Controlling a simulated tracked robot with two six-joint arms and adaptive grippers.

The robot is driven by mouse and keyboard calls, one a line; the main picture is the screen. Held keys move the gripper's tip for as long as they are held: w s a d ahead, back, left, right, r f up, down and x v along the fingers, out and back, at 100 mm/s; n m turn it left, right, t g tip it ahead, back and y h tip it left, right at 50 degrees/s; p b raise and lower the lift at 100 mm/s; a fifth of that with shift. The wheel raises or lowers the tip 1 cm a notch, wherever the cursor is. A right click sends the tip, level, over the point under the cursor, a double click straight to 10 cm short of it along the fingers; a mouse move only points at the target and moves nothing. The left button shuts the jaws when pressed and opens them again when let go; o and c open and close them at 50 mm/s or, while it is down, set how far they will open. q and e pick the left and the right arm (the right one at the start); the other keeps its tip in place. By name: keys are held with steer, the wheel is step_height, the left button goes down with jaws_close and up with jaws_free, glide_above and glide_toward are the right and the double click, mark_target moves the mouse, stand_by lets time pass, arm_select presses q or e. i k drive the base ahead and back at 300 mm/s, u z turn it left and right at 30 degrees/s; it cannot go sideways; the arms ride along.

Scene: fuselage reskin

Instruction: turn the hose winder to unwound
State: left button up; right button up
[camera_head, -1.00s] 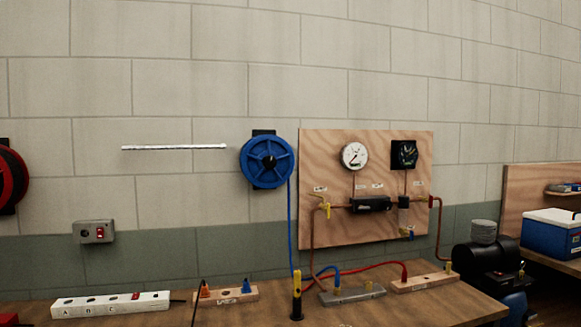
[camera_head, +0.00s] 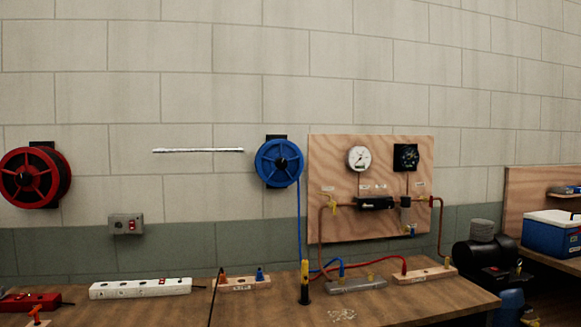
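A blue hose winder (camera_head: 278,163) hangs on the block wall, left of the plywood panel. It has a dark hub, and a blue hose (camera_head: 300,225) hangs from its right side down towards the bench. A red winder (camera_head: 36,177) hangs on the wall at the far left, with no hanging hose visible. The frames do not show which winder is meant. Neither of my grippers shows in the head view.
The plywood panel (camera_head: 338,228) carries gauges and copper pipes. The workbench (camera_head: 255,305) holds a white power strip (camera_head: 140,288), connector blocks and an upright yellow-black tool (camera_head: 305,283). A blue cooler (camera_head: 550,236) stands at the right.

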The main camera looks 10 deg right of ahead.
mark_target(281, 163)
steer(key=u, duration=0.1)
steer(key=i, duration=0.9)
steer(key=z, duration=0.05)
